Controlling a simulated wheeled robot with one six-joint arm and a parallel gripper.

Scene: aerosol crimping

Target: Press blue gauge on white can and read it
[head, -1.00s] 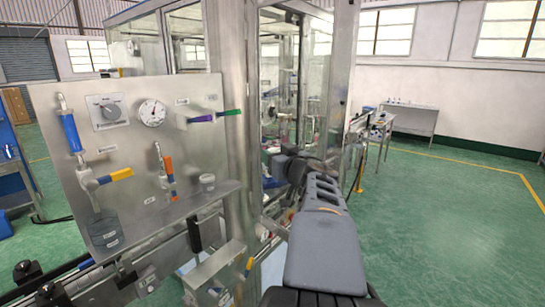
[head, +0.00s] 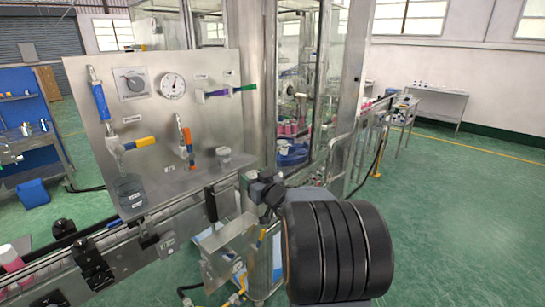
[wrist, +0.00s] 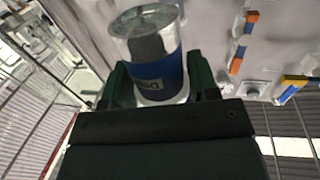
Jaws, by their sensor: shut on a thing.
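In the wrist view, my gripper (wrist: 160,78) has its dark green fingers closed on either side of the blue gauge (wrist: 172,68). The gauge is a short cylinder with a shiny silver end, a blue band with a dark label, and a pale rim at the end near the palm. The label's lettering is too small to read. In the head view, my arm hides the gripper and the gauge. I cannot make out a white can for certain in either view.
A steel panel (head: 215,130) carries a dial (head: 173,86), a knob and coloured valve handles. A conveyor (head: 130,240) runs below it, with a pink bottle (head: 12,260) at far left. A glazed cabinet holds a blue base (head: 292,155) and pink items.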

